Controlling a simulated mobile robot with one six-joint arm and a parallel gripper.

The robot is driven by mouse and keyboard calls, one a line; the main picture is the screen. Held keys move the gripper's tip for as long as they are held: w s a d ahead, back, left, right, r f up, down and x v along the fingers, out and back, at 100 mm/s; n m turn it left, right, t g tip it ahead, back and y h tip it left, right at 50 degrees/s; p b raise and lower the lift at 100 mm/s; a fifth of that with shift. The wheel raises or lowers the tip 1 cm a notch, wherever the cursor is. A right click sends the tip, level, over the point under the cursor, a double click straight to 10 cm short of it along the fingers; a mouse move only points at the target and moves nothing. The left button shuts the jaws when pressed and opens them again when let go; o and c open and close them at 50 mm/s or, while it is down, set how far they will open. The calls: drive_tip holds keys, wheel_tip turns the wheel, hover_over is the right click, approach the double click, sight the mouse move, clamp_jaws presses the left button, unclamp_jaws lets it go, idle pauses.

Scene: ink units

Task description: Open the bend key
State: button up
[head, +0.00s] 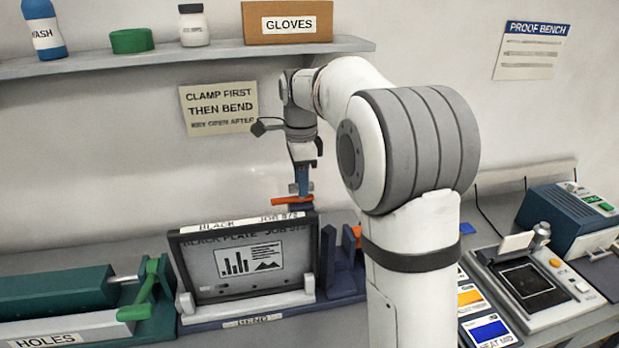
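The bend unit (345,280) is a dark blue stand on the bench, with a "BEND" label along its front. A dark-framed plate (205,285) marked "BLACK PLATE" leans upright in it. An orange bar (285,201), likely the bend key, lies roughly level behind the plate's top edge. My gripper (302,185) points down right at this bar, its fingers overlapping it in the picture. I cannot tell whether the fingers grip the bar or only stand at it. A second orange piece (357,232) shows at the unit's right, partly hidden by my arm.
A green "HOLES" unit (60,295) with a green lever stands at left. At right are a proofing device (525,285), a blue-and-white box (570,220) and colour cards (485,310). A shelf (110,62) with bottles and a "GLOVES" box (288,22) runs above.

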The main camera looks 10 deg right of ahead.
wheel_tip(320, 180, up, 8)
drive_tip(key=shift+f+b, duration=0.1)
drive_tip(key=shift+b, duration=0.3)
idle(0.3)
drive_tip(key=s+f+n+t+b, duration=0.1)
drive_tip(key=s+f+n, duration=0.4)
drive_tip(key=s, duration=0.4)
drive_tip(key=s+d+f+n+t+b, duration=0.1)
drive_tip(key=s+f+n, duration=0.5)
drive_tip(key=s, duration=0.4)
drive_tip(key=s+d+f+n+t+b, duration=0.1)
drive_tip(key=s+f+n, duration=0.4)
drive_tip(key=s+n, duration=0.2)
drive_tip(key=shift+s+f, duration=0.35)
drive_tip(key=shift+s, duration=0.9)
